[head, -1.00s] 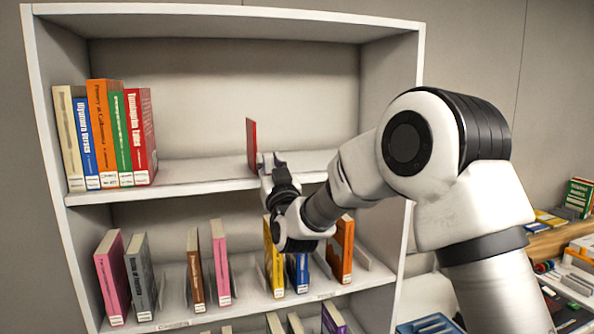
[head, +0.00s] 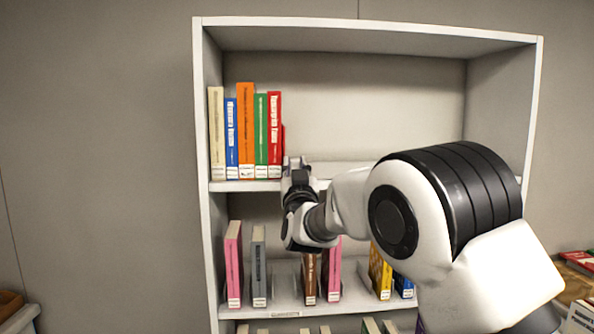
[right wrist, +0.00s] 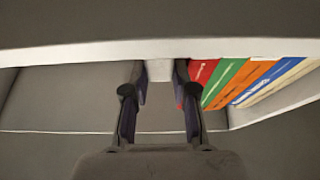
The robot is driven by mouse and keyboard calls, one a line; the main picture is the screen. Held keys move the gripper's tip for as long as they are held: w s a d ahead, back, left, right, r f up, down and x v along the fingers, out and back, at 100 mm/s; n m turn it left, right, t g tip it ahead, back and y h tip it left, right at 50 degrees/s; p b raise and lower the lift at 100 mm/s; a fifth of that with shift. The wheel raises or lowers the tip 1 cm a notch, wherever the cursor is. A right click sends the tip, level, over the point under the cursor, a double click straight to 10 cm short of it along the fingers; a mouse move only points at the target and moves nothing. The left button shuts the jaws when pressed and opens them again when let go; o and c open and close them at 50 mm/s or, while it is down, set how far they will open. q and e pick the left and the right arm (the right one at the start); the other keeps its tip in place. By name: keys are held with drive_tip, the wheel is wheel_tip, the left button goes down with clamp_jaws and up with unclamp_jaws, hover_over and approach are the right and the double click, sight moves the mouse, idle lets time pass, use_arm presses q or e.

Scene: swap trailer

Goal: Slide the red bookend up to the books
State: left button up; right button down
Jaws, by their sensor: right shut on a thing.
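The row of books (head: 245,135) stands upright at the left end of the upper shelf: cream, blue, orange, green and red. The red bookend (head: 284,142) shows as a narrow red strip at the right side of the red book (head: 274,130), with little or no visible gap; contact cannot be told. My right gripper (head: 296,165) is at the shelf's front edge, shut on the bookend's lower part, mostly hidden by the fingers. In the right wrist view the fingers (right wrist: 161,75) are just left of the book row (right wrist: 250,82). My left gripper is out of view.
The upper shelf (head: 235,186) is clear to the right of the bookend. Below, the lower shelf (head: 290,305) holds several books and metal bookends, partly behind my right arm. The shelf's left side wall (head: 203,150) stands beside the cream book.

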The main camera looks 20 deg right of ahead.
drive_tip(key=shift+d+r, duration=0.1)
drive_tip(key=shift+d, duration=0.05)
drive_tip(key=c, duration=0.9)
unclamp_jaws()
